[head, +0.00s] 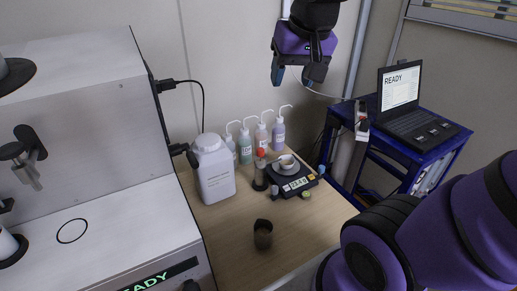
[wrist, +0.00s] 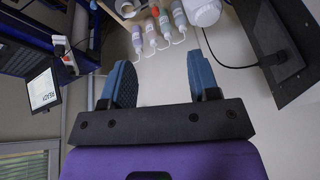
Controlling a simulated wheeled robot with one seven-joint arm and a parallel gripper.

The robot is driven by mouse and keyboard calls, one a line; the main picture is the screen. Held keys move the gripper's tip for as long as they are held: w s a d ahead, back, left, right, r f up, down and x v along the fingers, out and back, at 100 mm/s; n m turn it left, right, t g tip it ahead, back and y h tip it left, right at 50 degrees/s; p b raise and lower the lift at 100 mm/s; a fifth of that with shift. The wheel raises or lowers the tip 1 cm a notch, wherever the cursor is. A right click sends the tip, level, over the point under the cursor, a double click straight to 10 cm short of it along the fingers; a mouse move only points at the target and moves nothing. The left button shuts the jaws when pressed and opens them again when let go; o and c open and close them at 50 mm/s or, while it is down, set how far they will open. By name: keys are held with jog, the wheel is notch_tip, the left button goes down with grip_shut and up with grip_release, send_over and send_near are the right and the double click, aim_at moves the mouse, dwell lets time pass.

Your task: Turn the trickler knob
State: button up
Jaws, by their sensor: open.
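My gripper (head: 296,77) is open and empty, high in front of the back wall, above the wooden bench. In the wrist view its two blue fingers (wrist: 162,78) are spread apart with nothing between them. Far below it, a small black balance (head: 297,184) with a lit display carries a small pale cup (head: 286,162). Just left of the balance stands a slim dark device with a red top (head: 260,154). It looks like the trickler, but I cannot make out its knob. A red top also shows at the upper edge of the wrist view (wrist: 155,11).
Several wash bottles (head: 246,145) line the back of the bench beside a large white jug (head: 213,170). A dark cup (head: 263,234) stands at the front. A grey analyser (head: 90,120) fills the left. A blue cart holds a laptop (head: 400,88) at right.

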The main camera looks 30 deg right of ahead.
jog(key=w+d+f+m+g, duration=0.1)
jog(key=w+d+f+m, duration=0.2)
jog(key=w, duration=0.7)
jog(key=m+g, duration=0.3)
jog(key=m, duration=0.6)
send_over(260, 149)
notch_tip(260, 149, down, 25)
notch_tip(260, 149, down, 10)
jog(key=shift+d+f, duration=0.1)
jog(key=c, duration=0.9)
